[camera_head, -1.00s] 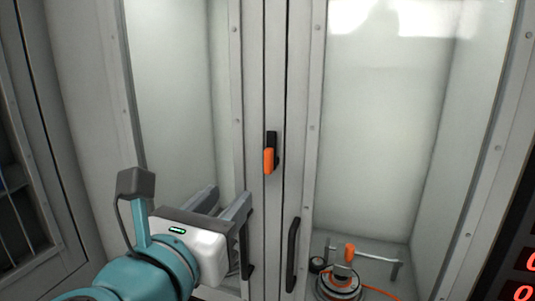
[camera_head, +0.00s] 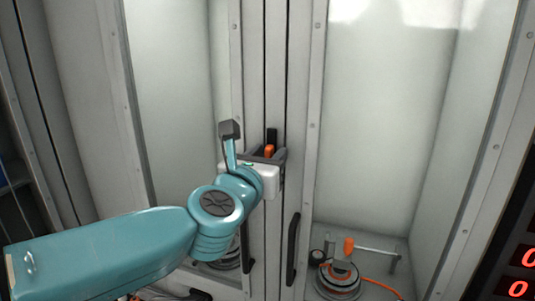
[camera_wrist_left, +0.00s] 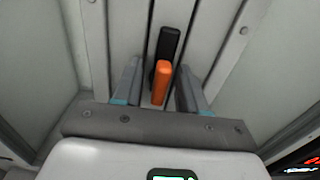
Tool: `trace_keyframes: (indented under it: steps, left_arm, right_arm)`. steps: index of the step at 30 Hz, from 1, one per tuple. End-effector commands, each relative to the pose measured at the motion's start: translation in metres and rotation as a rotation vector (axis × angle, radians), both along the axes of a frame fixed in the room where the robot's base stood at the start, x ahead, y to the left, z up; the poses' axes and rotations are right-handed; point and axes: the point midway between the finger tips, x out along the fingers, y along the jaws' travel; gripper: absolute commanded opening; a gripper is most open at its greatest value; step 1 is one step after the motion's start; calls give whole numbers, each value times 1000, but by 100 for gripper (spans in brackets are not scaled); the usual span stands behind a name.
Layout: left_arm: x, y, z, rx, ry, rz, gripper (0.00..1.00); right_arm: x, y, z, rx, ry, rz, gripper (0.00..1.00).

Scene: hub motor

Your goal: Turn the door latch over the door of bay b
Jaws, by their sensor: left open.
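The door latch (camera_head: 269,150) has an orange handle and a black upper part, and sits on the post between the two glazed doors. In the left wrist view the orange handle (camera_wrist_left: 161,84) hangs down below the black part (camera_wrist_left: 167,43), roughly upright. My left gripper (camera_head: 268,155) is in front of the latch. In the left wrist view its open fingers (camera_wrist_left: 159,85) stand on either side of the orange handle, with a gap showing on each side. In the head view the gripper hides the handle's lower part. My right gripper is not in view.
Two black door handles, the right one (camera_head: 292,249) and one at the left, are below the latch. Behind the right glass is a hub motor (camera_head: 338,279) with an orange cable. Red digits (camera_head: 520,288) show at the far right.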

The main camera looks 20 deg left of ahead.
Motion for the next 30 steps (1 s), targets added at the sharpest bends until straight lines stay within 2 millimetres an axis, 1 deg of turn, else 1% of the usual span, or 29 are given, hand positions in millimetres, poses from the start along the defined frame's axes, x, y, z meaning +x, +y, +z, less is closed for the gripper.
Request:
trace_keyframes:
  steps: [6, 7, 8, 9, 10, 11, 20, 26, 30]
  left_arm:
    - [0, 0, 0, 1, 0, 0, 42]
    - [0, 0, 0, 1, 0, 0, 35]
    - [0, 0, 0, 1, 0, 0, 25]
    - [0, 0, 0, 1, 0, 0, 12]
    - [0, 0, 0, 1, 0, 0, 2]
    - [0, 0, 0, 1, 0, 0, 0]
    - [0, -1, 0, 26, -2, 0, 0]
    - [0, -2, 0, 119, -5, -1, 0]
    - [0, -4, 0, 228, -10, -1, 0]
  right_arm:
    - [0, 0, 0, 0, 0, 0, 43]
    - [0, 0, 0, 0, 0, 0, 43]
    - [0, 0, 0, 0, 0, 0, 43]
    - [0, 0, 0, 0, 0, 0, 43]
    - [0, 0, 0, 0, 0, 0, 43]
    - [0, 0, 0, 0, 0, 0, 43]
    - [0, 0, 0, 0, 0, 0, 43]
    - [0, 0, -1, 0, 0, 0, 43]
    - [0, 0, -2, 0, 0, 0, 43]
